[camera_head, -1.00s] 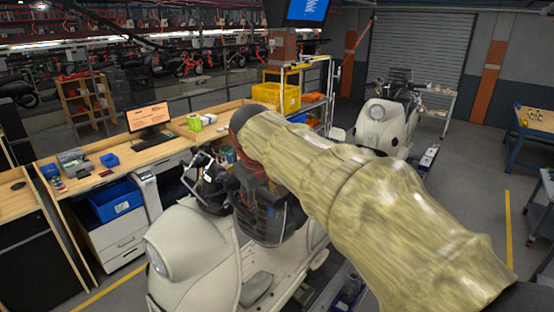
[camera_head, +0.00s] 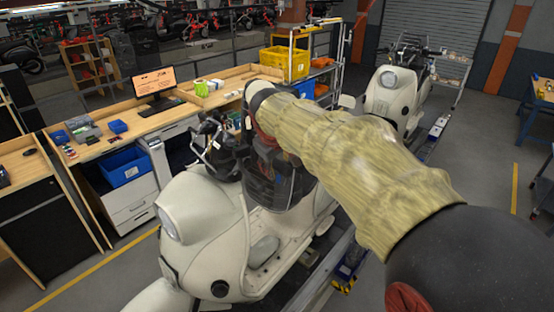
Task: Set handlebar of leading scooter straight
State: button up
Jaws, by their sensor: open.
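The nearer cream scooter (camera_head: 205,235) stands in the foreground on the slat conveyor, its headlight (camera_head: 168,224) toward the lower left. Its dark handlebar (camera_head: 210,146) is at the upper left of the body and looks turned at an angle. My arm comes in from the lower right in a pale, wood-patterned sleeve. My gripper (camera_head: 250,150) hangs below the wrist, just right of the handlebar. It is open; its fingers are mostly lost against dark parts, and I cannot tell whether they touch the bar.
A second cream scooter (camera_head: 391,88) stands farther back on the line. A workbench (camera_head: 185,108) with a monitor (camera_head: 155,82) and a yellow bin (camera_head: 284,62) runs along the left. A blue bench (camera_head: 540,112) is at right. The floor between is clear.

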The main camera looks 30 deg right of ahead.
jog(key=shift+s, duration=0.1)
jog(key=c, duration=0.3)
jog(key=c, duration=0.7)
grip_shut()
jog(key=shift+c, duration=0.8)
grip_release()
grip_shut()
jog(key=shift+d+f+n+t+y+b, duration=0.25)
jog(key=shift+d+f+b, duration=0.15)
jog(key=shift+d, duration=0.4)
jog(key=shift+d+f+n+t+y+b, duration=0.15)
jog(key=shift+d+f+n+t+b, duration=0.1)
jog(key=shift+d+f, duration=0.4)
jog(key=shift+d+r, duration=0.1)
jog(key=shift+d, duration=0.05)
